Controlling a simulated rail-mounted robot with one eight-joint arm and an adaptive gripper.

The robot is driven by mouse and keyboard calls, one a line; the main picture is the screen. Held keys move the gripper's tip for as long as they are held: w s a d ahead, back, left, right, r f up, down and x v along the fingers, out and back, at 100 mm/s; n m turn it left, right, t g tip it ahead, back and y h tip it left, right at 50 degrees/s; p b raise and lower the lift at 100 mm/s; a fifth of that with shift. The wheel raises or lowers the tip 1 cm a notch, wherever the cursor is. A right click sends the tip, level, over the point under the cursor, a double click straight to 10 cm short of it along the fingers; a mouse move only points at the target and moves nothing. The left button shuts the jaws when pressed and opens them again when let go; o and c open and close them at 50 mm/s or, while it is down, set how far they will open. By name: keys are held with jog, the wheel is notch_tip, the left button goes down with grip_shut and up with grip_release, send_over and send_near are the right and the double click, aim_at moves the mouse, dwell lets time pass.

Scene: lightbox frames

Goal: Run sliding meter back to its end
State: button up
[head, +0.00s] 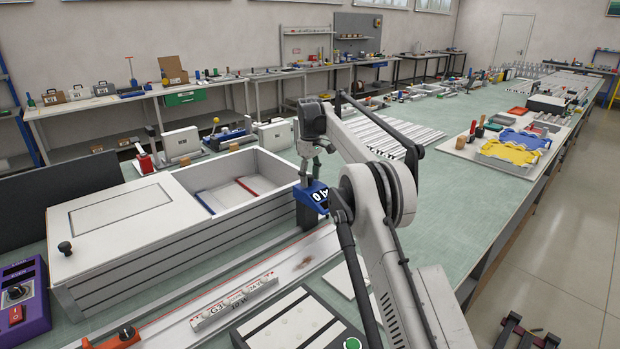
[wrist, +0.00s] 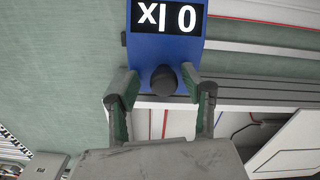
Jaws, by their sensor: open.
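The sliding meter is a blue block (head: 311,194) with a black-and-white label on its face, near the right front corner of the big white box. In the wrist view the blue meter (wrist: 165,52) fills the top middle, with a dark round knob (wrist: 165,79) on its near edge. My gripper (head: 312,176) is just above the meter, pointing down. In the wrist view its fingers (wrist: 161,92) are open, one on each side of the knob. I cannot tell whether they touch it. A long pale rail with a red line (head: 220,290) runs from the lower left toward the meter.
The white box (head: 115,215) with an open compartment stands left of the meter. A purple control box (head: 22,300) and an orange-red part (head: 124,334) are lower left. A dark-framed panel (head: 295,325) lies in front. Green tabletop (head: 455,205) is clear to the right.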

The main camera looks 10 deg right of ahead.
jog(key=shift+r, duration=0.1)
notch_tip(320, 180, up, 6)
jog(key=shift+r, duration=0.65)
